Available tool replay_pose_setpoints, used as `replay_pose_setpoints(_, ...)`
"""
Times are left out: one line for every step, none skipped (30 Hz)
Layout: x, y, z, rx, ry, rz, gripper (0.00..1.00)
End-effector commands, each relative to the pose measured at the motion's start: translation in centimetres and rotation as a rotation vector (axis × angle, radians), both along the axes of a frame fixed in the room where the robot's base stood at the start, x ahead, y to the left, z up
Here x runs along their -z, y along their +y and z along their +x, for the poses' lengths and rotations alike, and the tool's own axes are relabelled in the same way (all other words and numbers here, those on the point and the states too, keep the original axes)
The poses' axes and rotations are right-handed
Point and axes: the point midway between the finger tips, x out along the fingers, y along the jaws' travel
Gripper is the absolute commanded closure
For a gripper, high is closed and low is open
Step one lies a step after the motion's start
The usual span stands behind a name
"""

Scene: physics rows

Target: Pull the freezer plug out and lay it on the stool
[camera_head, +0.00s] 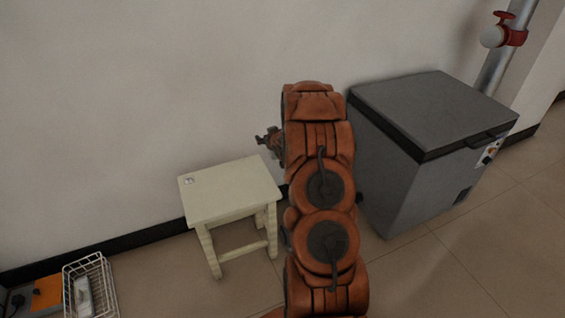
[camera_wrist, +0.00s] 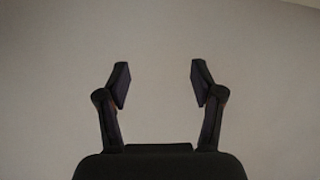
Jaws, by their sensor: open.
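The stool (camera_head: 228,190) is pale cream with a square top and stands by the wall, left of my arm. A small whitish item (camera_head: 189,181) lies on its far left corner. The grey chest freezer (camera_head: 435,110) stands on the right, lid shut. A small dark shape that looks like a plug (camera_head: 17,300) shows at the bottom left edge; I cannot tell whether it is the freezer's. My gripper (camera_wrist: 159,82) is open and empty, with only plain wall in front of it in the wrist view. In the head view my gripper (camera_head: 265,140) is above and behind the stool's right side, partly hidden by my arm.
A white wire basket (camera_head: 90,285) with something in it stands on the floor at the bottom left, beside an orange item (camera_head: 47,292). A pipe with a red valve (camera_head: 510,34) rises behind the freezer. Floor in front of the stool is clear.

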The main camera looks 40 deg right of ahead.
Motion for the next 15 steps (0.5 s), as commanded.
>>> replay_pose_setpoints(3.0, -1.2, -0.2, 0.004, -0.028, 0.001, 0.33)
replay_pose_setpoints(3.8, -1.7, -0.2, 0.004, -0.051, -0.003, 0.33)
replay_pose_setpoints(5.0, -2.5, -0.3, 0.003, -0.078, -0.006, 0.33)
replay_pose_setpoints(6.0, -2.9, -0.3, 0.001, -0.100, -0.009, 0.33)
replay_pose_setpoints(6.9, -3.4, -0.5, 0.002, -0.119, -0.009, 0.33)
replay_pose_setpoints(8.0, -4.1, -0.6, 0.002, -0.149, -0.013, 0.33)
replay_pose_setpoints(8.9, -4.5, -0.8, 0.001, -0.171, -0.015, 0.33)
replay_pose_setpoints(10.0, -4.9, -1.0, 0.001, -0.190, -0.016, 0.33)
replay_pose_setpoints(10.9, -5.5, -1.2, 0.001, -0.224, -0.021, 0.33)
replay_pose_setpoints(11.8, -6.0, -1.5, 0.002, -0.245, -0.023, 0.33)
replay_pose_setpoints(12.7, -6.3, -1.8, 0.001, -0.267, -0.024, 0.33)
replay_pose_setpoints(13.7, -6.8, -2.2, 0.001, -0.297, -0.026, 0.33)
replay_pose_setpoints(14.5, -7.1, -2.5, 0.002, -0.316, -0.028, 0.33)
replay_pose_setpoints(15.1, -7.3, -2.8, 0.001, -0.337, -0.029, 0.33)
replay_pose_setpoints(16.1, -7.6, -3.2, 0.002, -0.361, -0.030, 0.33)
